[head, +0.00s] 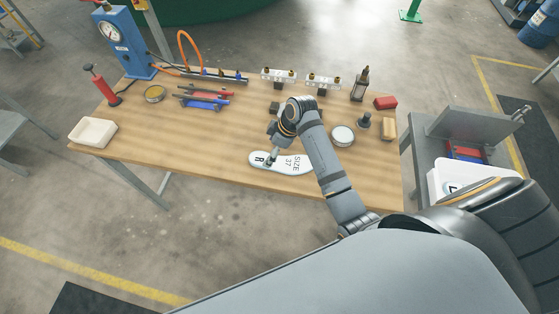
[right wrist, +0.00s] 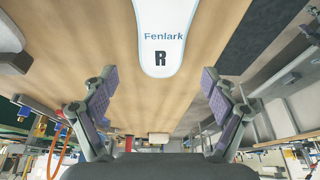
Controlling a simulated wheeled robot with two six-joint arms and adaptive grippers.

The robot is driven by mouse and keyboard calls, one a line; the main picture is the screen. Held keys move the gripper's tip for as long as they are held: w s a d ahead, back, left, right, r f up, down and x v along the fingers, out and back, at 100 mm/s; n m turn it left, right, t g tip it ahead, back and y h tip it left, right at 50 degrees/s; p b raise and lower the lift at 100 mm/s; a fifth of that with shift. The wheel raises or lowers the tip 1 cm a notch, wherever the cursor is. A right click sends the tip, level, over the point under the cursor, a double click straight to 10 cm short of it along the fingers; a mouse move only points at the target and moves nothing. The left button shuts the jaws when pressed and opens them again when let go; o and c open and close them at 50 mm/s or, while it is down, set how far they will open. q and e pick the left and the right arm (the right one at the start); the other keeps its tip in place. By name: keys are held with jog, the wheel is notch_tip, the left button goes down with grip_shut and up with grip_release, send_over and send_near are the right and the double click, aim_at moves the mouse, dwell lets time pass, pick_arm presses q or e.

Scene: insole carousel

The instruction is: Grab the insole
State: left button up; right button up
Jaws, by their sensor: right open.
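The insole (head: 292,163) is white with a pale blue edge and lies flat on the wooden table near its front edge. It is marked SIZE 37 and R. In the right wrist view its rounded end (right wrist: 161,30) shows the words Fenlark and R at the top middle. My right gripper (head: 270,160) is over the R end of the insole. In the right wrist view its two padded fingers (right wrist: 158,78) stand wide apart with nothing between them; the insole end lies beyond, centred between them. My left gripper is not in view.
A white tray (head: 93,131) is at the left. Red and blue tools lie behind. The table left of the insole is clear.

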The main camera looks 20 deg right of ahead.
aim_at(262, 160)
jog(key=shift+p+x, duration=0.6)
jog(key=shift+x, duration=0.2)
jog(key=x, duration=0.2)
jog(key=shift+a+f, duration=0.25)
jog(key=shift+w+a+f, duration=0.1)
jog(key=shift+w+f, duration=0.05)
jog(key=shift+f, duration=0.2)
jog(key=c, duration=1.2)
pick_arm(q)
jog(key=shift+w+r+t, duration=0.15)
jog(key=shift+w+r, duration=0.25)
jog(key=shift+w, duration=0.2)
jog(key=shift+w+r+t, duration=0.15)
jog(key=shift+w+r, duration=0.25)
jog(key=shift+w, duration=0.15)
pick_arm(e)
jog(key=shift+r, duration=0.5)
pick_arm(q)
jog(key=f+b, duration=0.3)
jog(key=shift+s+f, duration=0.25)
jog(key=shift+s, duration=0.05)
pick_arm(e)
jog(key=s+d+r, duration=0.8)
jog(key=d+r, duration=0.3)
jog(key=r, duration=0.1)
jog(key=shift+d, duration=0.25)
